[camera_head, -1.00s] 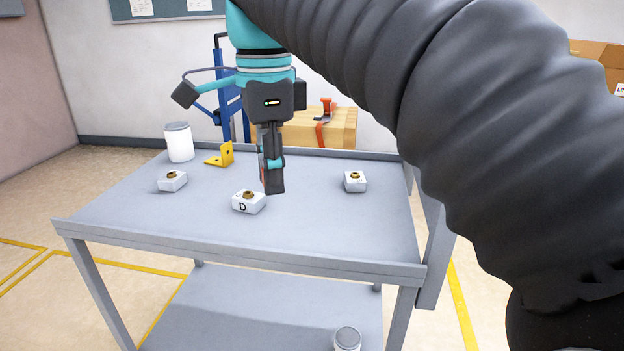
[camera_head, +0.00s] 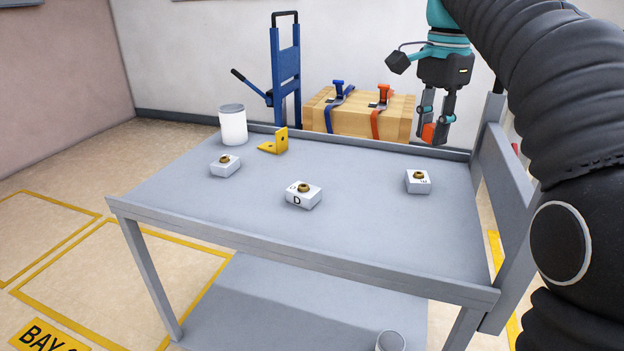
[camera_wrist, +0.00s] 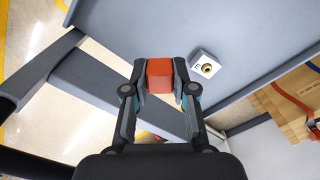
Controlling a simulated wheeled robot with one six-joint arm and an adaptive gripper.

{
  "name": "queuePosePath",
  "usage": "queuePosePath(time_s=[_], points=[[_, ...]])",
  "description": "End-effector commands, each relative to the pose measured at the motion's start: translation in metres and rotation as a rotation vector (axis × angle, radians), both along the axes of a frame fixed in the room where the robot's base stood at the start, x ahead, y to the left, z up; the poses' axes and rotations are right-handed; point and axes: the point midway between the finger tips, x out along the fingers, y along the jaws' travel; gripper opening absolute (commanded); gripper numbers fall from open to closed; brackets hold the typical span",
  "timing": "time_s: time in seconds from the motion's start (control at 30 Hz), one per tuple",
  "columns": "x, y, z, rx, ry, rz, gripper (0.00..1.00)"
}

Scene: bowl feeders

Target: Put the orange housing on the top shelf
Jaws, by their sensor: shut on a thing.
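The orange housing (camera_wrist: 160,75) is a small block held between the two fingers of my gripper (camera_wrist: 160,88) in the wrist view. In the head view my gripper (camera_head: 437,132) hangs above the back right corner of the grey cart's top shelf (camera_head: 340,230), and the orange housing (camera_head: 429,132) shows partly between its fingers. The housing is held in the air, apart from the shelf surface. How high it is above the shelf is hard to tell.
White blocks with brass fittings stand on the shelf: a left one (camera_head: 225,166), one marked D (camera_head: 303,195), and a right one (camera_head: 418,181). A yellow bracket (camera_head: 275,142) and white canister (camera_head: 232,125) stand at the back left. Raised edges and a right side panel (camera_head: 505,185) border the shelf.

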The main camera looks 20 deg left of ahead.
Motion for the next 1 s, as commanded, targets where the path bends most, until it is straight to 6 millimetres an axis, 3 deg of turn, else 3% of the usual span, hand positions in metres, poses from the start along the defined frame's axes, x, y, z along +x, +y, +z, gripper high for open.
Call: queuePosePath(time_s=[0.1, 0.3, 0.5, 0.7, 1.0], points=[[0.042, 0.003, -0.013, -0.001, 0.003, 0.18, 0.04], [0.1, 0.007, -0.04, 0.001, 0.002, 0.488, 0.04], [0.136, 0.007, -0.064, 0.001, 0.002, 0.707, 0.04], [0.147, 0.007, -0.074, 0.0, 0.0, 0.794, 0.04], [0.13, 0.012, -0.083, 0.001, 0.002, 0.801, 0.04]])
